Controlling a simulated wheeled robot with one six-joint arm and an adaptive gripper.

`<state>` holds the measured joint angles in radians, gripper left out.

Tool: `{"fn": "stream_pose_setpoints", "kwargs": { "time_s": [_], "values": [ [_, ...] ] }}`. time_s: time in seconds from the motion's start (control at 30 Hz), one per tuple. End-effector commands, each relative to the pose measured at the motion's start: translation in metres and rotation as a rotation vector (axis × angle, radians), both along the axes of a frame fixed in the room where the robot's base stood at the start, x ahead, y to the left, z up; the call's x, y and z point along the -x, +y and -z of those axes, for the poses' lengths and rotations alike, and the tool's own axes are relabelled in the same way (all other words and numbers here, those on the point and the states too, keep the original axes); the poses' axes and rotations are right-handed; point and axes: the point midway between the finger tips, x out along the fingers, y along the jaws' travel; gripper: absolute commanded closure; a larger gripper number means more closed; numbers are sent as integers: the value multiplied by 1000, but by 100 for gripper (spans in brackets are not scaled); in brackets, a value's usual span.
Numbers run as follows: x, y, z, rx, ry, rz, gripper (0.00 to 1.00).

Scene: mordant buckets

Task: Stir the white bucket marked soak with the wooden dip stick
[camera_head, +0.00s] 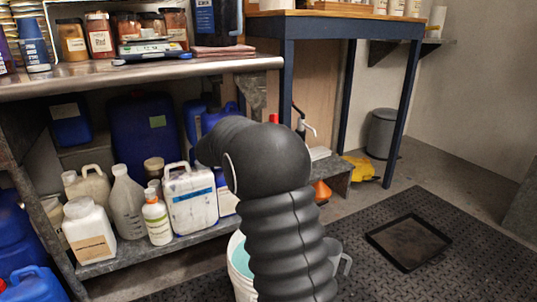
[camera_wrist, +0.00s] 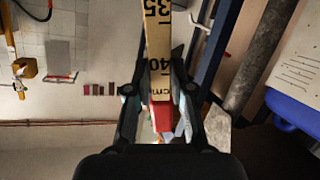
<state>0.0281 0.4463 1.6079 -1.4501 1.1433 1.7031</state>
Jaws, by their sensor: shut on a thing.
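The wooden dip stick (camera_wrist: 158,35), pale with black number marks and a red part near its end, runs up through the middle of the wrist view. My gripper (camera_wrist: 160,78) is shut on it, with a finger on each side. In the head view my dark arm hides the gripper and the stick. A white bucket (camera_head: 242,288) with pale teal liquid stands on the floor, partly behind my arm. No marking on it is visible, so I cannot tell if it is the soak one. I cannot tell where the stick's lower end is.
A shelf (camera_head: 120,258) with several bottles and jugs is left of the bucket, under a metal bench (camera_head: 90,78). A blue-framed table (camera_head: 288,80) stands behind. A black tray (camera_head: 408,240) lies on the dark floor mat at right, with free floor around it.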

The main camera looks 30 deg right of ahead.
Motion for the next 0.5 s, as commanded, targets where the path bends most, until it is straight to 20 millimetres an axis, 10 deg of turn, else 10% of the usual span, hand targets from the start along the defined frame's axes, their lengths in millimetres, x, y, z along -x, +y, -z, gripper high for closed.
{"fn": "stream_pose_setpoints", "kwargs": {
  "time_s": [0.5],
  "values": [
    [-14,-7,-39,0,0,0,100]
  ]
}}
